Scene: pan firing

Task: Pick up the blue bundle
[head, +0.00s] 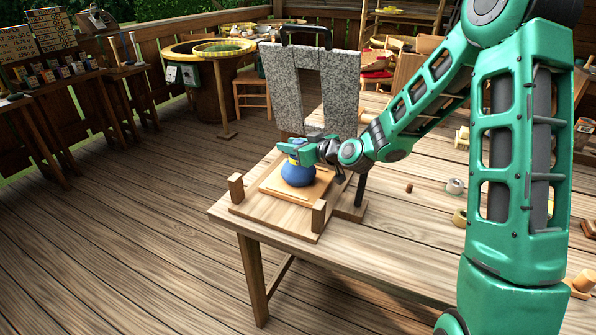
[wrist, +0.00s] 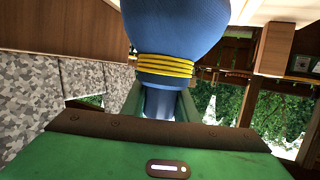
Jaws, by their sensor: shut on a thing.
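The blue bundle (head: 297,174) is a round blue pouch at the left end of the wooden table, over a small wooden board (head: 318,188). My gripper (head: 297,152) reaches in from the right and is shut on the bundle's neck. In the wrist view the bundle (wrist: 175,28) fills the top middle, with a yellow cord (wrist: 164,65) tied around its neck. The neck runs down between my green fingers (wrist: 162,104). I cannot tell whether the bundle's underside touches the board.
The board sits on a wooden base with upright corner blocks (head: 318,215). Grey speckled stone slabs (head: 281,90) with a black handle stand just behind. A tape roll (head: 454,186) and small pieces lie on the table (head: 400,235) to the right.

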